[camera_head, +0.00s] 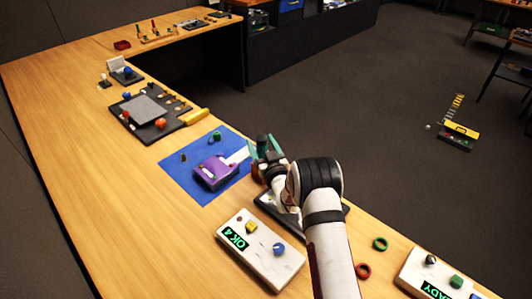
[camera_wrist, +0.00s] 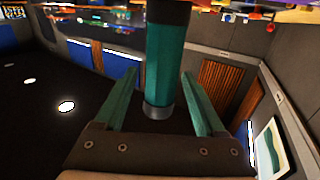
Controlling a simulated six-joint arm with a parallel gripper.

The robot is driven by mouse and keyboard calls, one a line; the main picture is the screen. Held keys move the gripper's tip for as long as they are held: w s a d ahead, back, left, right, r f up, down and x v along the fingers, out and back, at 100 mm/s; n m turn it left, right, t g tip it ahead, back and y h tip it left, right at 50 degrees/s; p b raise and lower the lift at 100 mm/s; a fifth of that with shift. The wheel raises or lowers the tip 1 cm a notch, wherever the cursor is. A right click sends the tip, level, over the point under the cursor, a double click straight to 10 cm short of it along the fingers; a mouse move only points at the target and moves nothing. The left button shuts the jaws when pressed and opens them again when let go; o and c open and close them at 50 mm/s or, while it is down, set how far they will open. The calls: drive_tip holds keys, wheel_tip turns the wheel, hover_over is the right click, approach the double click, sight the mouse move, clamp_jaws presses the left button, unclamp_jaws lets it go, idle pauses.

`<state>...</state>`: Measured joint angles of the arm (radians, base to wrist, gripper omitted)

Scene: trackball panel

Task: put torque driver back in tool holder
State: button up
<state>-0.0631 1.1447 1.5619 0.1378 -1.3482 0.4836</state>
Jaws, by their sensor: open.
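My gripper (camera_head: 264,150) is open above the blue mat's right edge, beside the purple device. In the wrist view my two teal fingers (camera_wrist: 165,105) stand apart on either side of a teal cylinder with a grey end band. This looks like the torque driver's handle (camera_wrist: 160,65); its dark green end (camera_head: 262,142) shows between the fingers in the head view. I cannot tell whether the fingers touch it. Its lower part is hidden by my gripper and arm. I cannot pick out the tool holder for certain; a dark tray (camera_head: 268,204) is partly covered by my arm.
A purple device (camera_head: 213,172) sits on the blue mat (camera_head: 178,186). A white "OK 4" panel (camera_head: 262,262) with a blue ball stands in front.

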drive_tip(key=s+d+r+m+g+h, duration=0.2)
drive_tip(key=s+d+r+m+g, duration=0.15)
drive_tip(key=s, duration=0.45)
drive_tip(key=s+d+r+m+g+h, duration=0.2)
drive_tip(key=s+d+r+g+h, duration=0.1)
drive_tip(key=s+d, duration=0.3)
drive_tip(key=s+a+r+m+g+y, duration=0.1)
drive_tip(key=s+g, duration=0.4)
drive_tip(key=s, duration=1.4)
drive_tip(key=s+a+r+m+g, duration=0.2)
drive_tip(key=s+g, duration=0.4)
drive_tip(key=s, duration=1.2)
drive_tip(key=shift+s+a+r+y, duration=0.4)
drive_tip(key=shift+a+r, duration=0.05)
